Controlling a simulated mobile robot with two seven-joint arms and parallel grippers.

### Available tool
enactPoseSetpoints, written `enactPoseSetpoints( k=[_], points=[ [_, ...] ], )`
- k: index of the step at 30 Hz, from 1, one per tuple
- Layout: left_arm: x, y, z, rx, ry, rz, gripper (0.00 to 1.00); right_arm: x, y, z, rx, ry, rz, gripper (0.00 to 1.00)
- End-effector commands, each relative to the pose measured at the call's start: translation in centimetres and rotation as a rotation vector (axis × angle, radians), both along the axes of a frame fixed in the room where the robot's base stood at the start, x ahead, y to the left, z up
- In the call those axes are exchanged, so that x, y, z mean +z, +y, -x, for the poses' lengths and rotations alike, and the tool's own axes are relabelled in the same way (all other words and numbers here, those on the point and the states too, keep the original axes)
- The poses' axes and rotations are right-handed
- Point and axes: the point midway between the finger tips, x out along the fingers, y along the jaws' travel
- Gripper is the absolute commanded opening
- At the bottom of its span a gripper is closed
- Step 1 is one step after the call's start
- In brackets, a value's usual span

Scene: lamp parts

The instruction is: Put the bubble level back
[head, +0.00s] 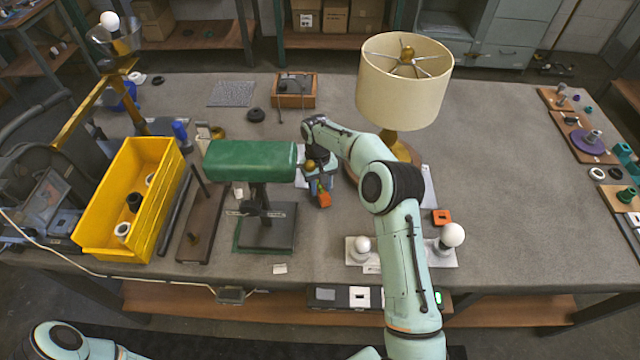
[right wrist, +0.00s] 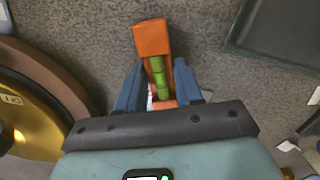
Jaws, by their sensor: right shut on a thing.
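The bubble level (head: 324,200) is a small orange bar with a green vial. My right gripper (head: 319,186) is shut on it, over the table between the green lamp and the cream-shaded lamp. In the right wrist view the level (right wrist: 152,40) sticks out past the blue fingers of the gripper (right wrist: 156,80), with its green vial facing the camera. I cannot tell how high it is above the table. My left gripper is out of view; only part of my left arm shows at the bottom left.
The green lamp (head: 250,160) stands left of the gripper, the cream-shaded lamp (head: 404,85) behind right. White bulbs (head: 452,235) and an orange block (head: 441,217) are near my right forearm. A yellow bin (head: 100,205) is at left. The grey table (head: 520,200) is clear toward the right.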

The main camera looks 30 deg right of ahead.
Motion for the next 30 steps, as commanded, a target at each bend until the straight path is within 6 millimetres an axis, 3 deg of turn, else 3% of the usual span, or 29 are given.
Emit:
enactPoseSetpoints(
  k=[1,2,3,4,16,30],
  points=[
    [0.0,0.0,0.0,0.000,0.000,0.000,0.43,-0.2,0.0,0.0,0.001,0.001,0.000,0.00],
    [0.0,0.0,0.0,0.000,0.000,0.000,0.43,-0.1,0.0,0.0,0.001,0.000,0.000,0.45],
    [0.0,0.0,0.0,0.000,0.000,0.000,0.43,-0.1,0.0,0.0,0.000,0.000,0.000,0.58],
    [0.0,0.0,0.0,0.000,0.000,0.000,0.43,-0.1,0.0,0.0,0.000,0.000,0.000,0.61],
    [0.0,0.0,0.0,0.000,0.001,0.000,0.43,0.9,-0.1,0.0,-0.001,-0.002,0.000,0.61],
    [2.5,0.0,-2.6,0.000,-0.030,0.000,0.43,10.6,-0.2,-1.4,0.000,-0.006,0.001,0.61]
  ],
)
